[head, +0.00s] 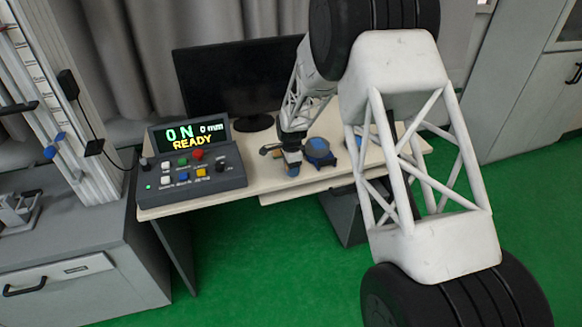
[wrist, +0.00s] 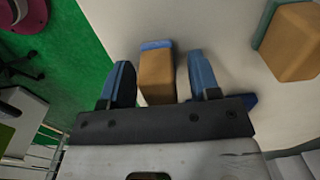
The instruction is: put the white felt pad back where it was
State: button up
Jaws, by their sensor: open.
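I cannot make out a white felt pad in either view. My gripper (head: 291,168) is over the desk's front part, right of the control box, pointing down. In the wrist view my gripper (wrist: 160,80) is open, with its two blue fingers apart. A second tan block with a teal end (wrist: 293,42) lies on the pale desk at the upper right of the wrist view.
The control box (head: 190,180) reads "0 N, 0 mm, READY" at the left of the desk (head: 265,185). A dark monitor (head: 235,80) stands behind. A round dark-blue thing (head: 319,152) is right of my gripper. The test tower (head: 60,100) stands on a grey cabinet (head: 90,255) at left.

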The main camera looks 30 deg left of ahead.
jog(key=shift+r, duration=0.15)
notch_tip(320, 180, up, 12)
dwell(0.7)
jog(key=shift+d, duration=0.1)
dwell(0.7)
jog(key=s+d+r+n, duration=0.1)
jog(key=s+d+r, duration=0.3)
jog(key=d+r, duration=0.6)
jog(key=s+d+r+n+t, duration=0.1)
jog(key=s+d+r+n, duration=0.15)
jog(key=d+r, duration=0.75)
jog(key=s+d+r+n, duration=0.1)
jog(key=s+d+r, duration=0.3)
jog(key=d, duration=1.2)
jog(key=s+d+r+n+t, duration=0.1)
jog(key=s+d+r+n, duration=0.15)
jog(key=s+d, duration=1.2)
jog(key=s+d+f+n, duration=0.1)
jog(key=s+d, duration=0.2)
jog(key=s, duration=0.5)
jog(key=s+d+f, duration=0.1)
jog(key=s+d, duration=0.3)
jog(key=s, duration=0.4)
jog(key=shift+d+n+t, duration=0.2)
jog(key=shift+n+t, duration=0.1)
jog(key=shift+n, duration=0.1)
